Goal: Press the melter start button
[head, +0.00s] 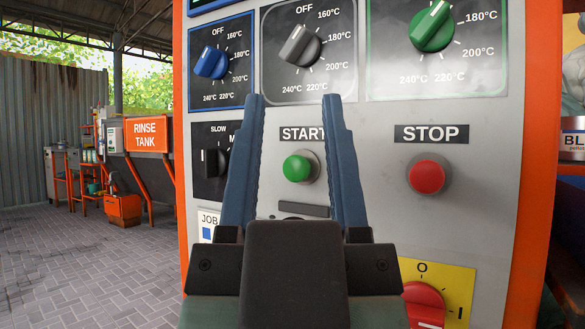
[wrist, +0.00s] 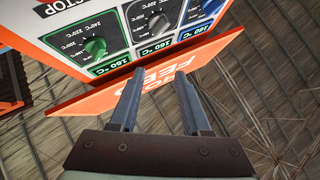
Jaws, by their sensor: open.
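The start button (head: 299,168) is a round green button under a black START label (head: 302,134) on the grey control panel (head: 375,190). In the head view my gripper (head: 292,98) is open and empty in front of the panel. Its two blue fingers appear on either side of the green button, which shows between them. I cannot tell how far the fingertips are from the panel. In the wrist view my gripper (wrist: 158,75) is open below the panel's dials, and the green button is not seen.
A red stop button (head: 427,176) sits right of the green one. Blue (head: 211,62), grey (head: 299,46) and green (head: 432,27) dials are above. A red rotary switch (head: 424,304) is at lower right. An orange rinse tank (head: 147,134) and open paved floor (head: 90,255) lie left.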

